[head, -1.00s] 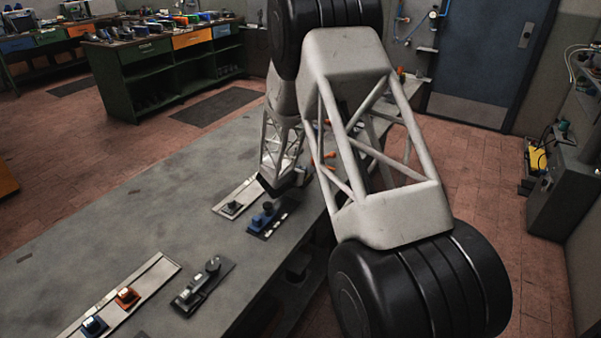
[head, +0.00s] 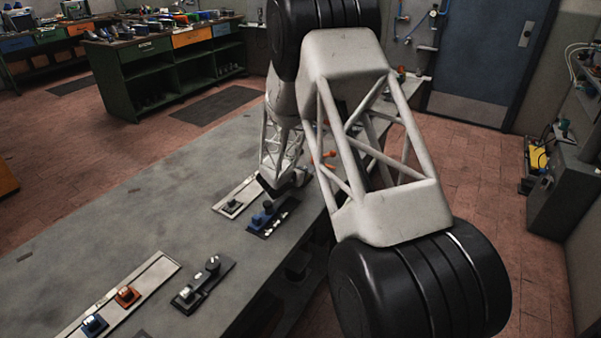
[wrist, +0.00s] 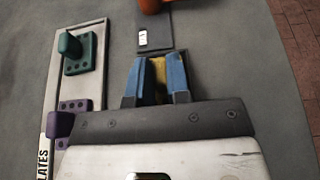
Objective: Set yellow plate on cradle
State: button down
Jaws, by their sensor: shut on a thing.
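In the wrist view my gripper (wrist: 156,72) has two blue fingers shut on the yellow plate (wrist: 159,70). Only a narrow yellow strip shows between the fingers; the rest is hidden. Just ahead of the fingertips lies a dark grey base (wrist: 155,35) with a small white mark, and an orange knob (wrist: 153,5) stands at its far end. I cannot tell whether this base is the cradle, or whether the yellow plate touches it. In the head view my own arm hides the fingers and the plate.
Left of my gripper, a light tray (wrist: 52,100) lettered "LATES" holds a green plate with a knob (wrist: 82,55) and a purple one (wrist: 62,124). In the head view, a blue press (head: 268,215), a grey-green press (head: 203,283) and a tray (head: 150,277) lie on the bench.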

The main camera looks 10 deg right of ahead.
jog(key=c, duration=1)
grip_release()
jog(key=shift+f, duration=0.1)
jog(key=shift+a, duration=0.1)
jog(key=shift+v, duration=3.85)
